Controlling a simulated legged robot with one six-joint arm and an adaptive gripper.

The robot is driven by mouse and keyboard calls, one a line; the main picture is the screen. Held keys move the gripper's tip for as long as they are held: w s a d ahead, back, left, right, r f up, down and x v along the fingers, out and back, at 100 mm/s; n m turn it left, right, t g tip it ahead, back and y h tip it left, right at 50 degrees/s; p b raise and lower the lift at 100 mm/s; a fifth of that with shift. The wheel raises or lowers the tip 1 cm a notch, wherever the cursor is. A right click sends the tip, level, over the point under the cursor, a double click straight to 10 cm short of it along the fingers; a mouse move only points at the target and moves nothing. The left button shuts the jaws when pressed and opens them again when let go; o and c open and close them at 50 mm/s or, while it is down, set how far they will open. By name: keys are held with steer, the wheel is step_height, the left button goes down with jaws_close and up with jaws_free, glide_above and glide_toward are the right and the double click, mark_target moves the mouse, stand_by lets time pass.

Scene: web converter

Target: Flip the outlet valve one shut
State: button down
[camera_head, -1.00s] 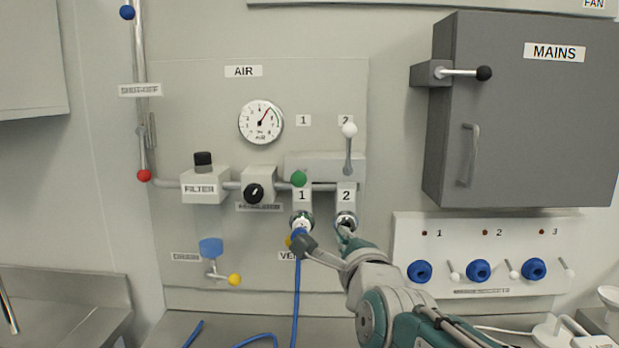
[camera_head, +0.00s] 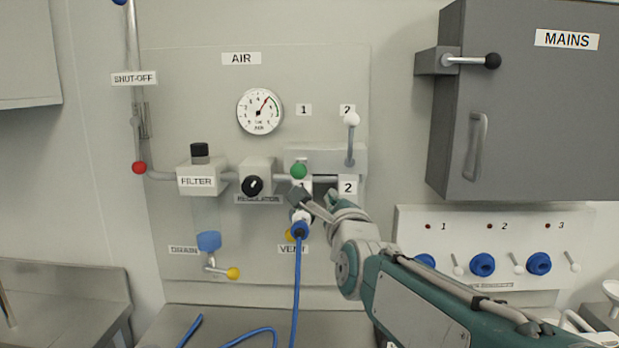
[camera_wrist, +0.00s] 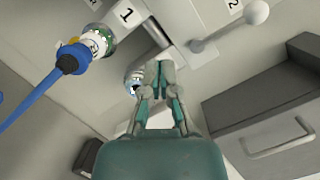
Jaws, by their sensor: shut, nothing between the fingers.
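The green ball (camera_head: 298,171) of outlet valve one shows on the manifold, above outlet 1. Its lever is not clearly visible, so I cannot tell its angle. My gripper (camera_head: 298,196) is shut and empty, just below the green ball and partly over the "1" label. I cannot tell whether it touches anything. A blue hose plug (camera_head: 300,230) sits in outlet 1.
Valve two's white-ball lever (camera_head: 351,120) points up, close on the right. The blue hose (camera_head: 297,290) hangs below outlet 1. The regulator knob (camera_head: 252,186) is to the left. The grey MAINS box (camera_head: 540,110) juts out at the right.

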mark_target(300, 169)
steer(key=w+a+r, duration=0.2)
steer(key=w+a, duration=0.2)
steer(key=shift+w+r, duration=0.3)
steer(key=shift+w, duration=0.1)
stand_by(0.4)
